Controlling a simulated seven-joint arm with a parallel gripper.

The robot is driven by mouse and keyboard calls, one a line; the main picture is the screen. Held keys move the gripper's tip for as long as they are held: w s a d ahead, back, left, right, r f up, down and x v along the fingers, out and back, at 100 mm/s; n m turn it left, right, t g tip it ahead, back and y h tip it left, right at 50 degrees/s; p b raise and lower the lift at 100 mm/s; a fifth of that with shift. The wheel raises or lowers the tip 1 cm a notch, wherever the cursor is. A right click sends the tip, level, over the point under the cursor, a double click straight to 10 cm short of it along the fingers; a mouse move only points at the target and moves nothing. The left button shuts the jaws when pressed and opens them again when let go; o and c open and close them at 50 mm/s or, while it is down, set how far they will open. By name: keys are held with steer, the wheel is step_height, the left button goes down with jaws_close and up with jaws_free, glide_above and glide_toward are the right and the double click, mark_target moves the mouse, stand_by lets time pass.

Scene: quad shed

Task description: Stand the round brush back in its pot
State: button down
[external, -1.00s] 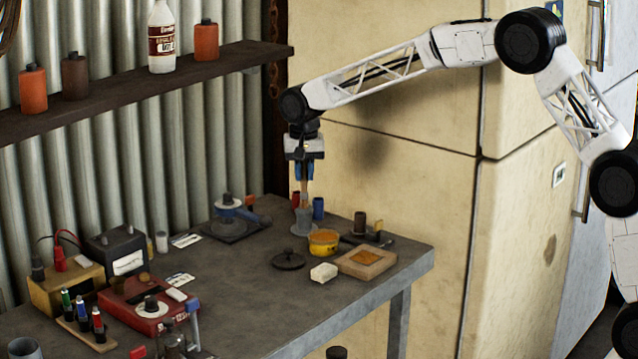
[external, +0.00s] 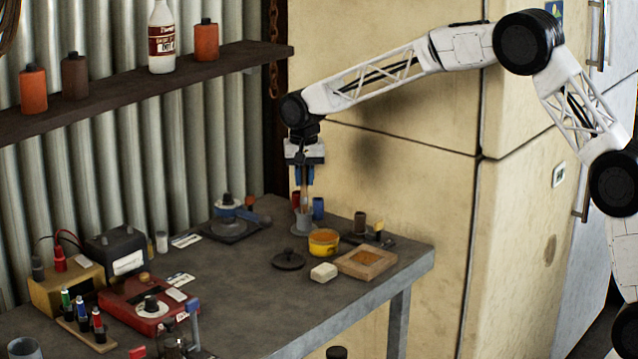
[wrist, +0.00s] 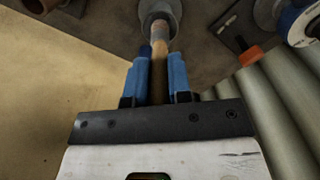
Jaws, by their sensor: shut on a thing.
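My gripper (external: 305,185) points straight down over the back of the bench. Its blue fingers (wrist: 161,75) are shut on the round brush (wrist: 159,48), a slim wooden-handled stick. The brush also shows in the external view (external: 304,197), upright, its lower end in the mouth of the grey pot (external: 302,224). In the wrist view the pot (wrist: 175,8) is at the top edge, around the brush's far end. Whether the brush touches the pot's floor is hidden.
A yellow tin (external: 323,242) stands close in front of the pot, and a small blue container (external: 318,208) stands right behind it. A black lid (external: 288,260), a pale block (external: 323,272) and a wooden tray (external: 366,263) lie nearer. The fridge wall is behind.

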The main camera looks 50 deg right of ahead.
mark_target(304, 196)
steer(key=shift+f, duration=2.25)
stand_by(1.6)
stand_by(0.3)
steer(key=c, duration=1)
jaws_free()
steer(key=shift+o, duration=0.7)
steer(key=o, duration=0.3)
steer(key=shift+r, duration=0.15)
steer(key=shift+r, duration=3.35)
